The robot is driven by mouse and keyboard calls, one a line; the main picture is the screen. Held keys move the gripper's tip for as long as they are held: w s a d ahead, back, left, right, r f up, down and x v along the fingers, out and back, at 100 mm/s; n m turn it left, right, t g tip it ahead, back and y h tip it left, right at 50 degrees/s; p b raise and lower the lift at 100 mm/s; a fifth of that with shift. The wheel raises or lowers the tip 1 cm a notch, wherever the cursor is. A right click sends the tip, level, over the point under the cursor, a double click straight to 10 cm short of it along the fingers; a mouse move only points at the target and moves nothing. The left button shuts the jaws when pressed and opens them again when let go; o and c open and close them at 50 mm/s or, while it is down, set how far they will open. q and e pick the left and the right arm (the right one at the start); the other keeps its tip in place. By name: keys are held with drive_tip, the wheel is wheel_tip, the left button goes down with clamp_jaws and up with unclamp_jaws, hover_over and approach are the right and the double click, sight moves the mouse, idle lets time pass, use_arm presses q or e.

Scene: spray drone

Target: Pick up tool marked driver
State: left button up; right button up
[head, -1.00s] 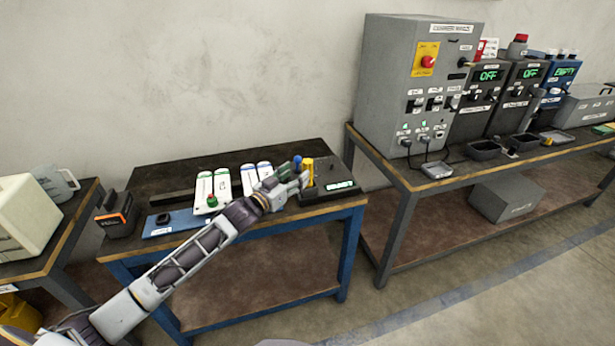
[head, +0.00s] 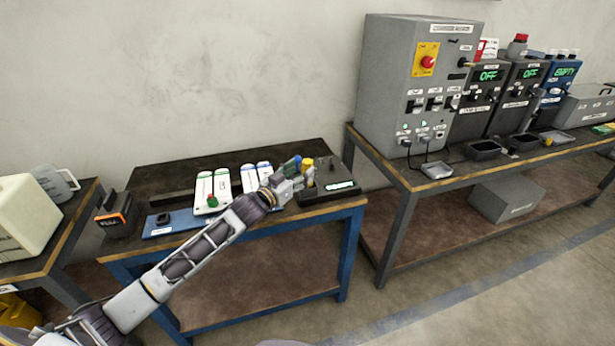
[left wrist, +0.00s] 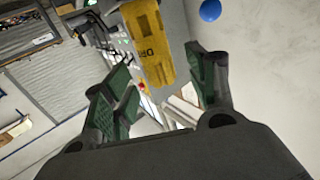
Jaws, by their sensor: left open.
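The yellow tool (head: 308,163) stands upright in a dark holder at the right end of the blue-legged bench. In the left wrist view the yellow tool (left wrist: 148,45) shows the letters "DRI"; the rest of its label is out of sight. My left gripper (head: 303,181) is open at the yellow tool and hides its lower part in the head view. In the left wrist view the open fingers of my left gripper (left wrist: 162,82) lie on either side of the yellow tool's line, with gaps visible. My right gripper is not in view.
A blue-topped tool (head: 297,160) stands close left of the yellow one; its round top (left wrist: 210,10) shows in the wrist view.

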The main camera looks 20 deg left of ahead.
sight(304, 169)
use_arm(q)
drive_tip(key=shift+x, duration=1.5)
drive_tip(key=shift+w+d, duration=0.3)
drive_tip(key=shift+w, duration=0.3)
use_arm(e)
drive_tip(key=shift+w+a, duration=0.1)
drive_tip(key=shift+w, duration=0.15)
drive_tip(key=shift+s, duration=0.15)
use_arm(q)
drive_tip(key=shift+r, duration=0.1)
clamp_jaws()
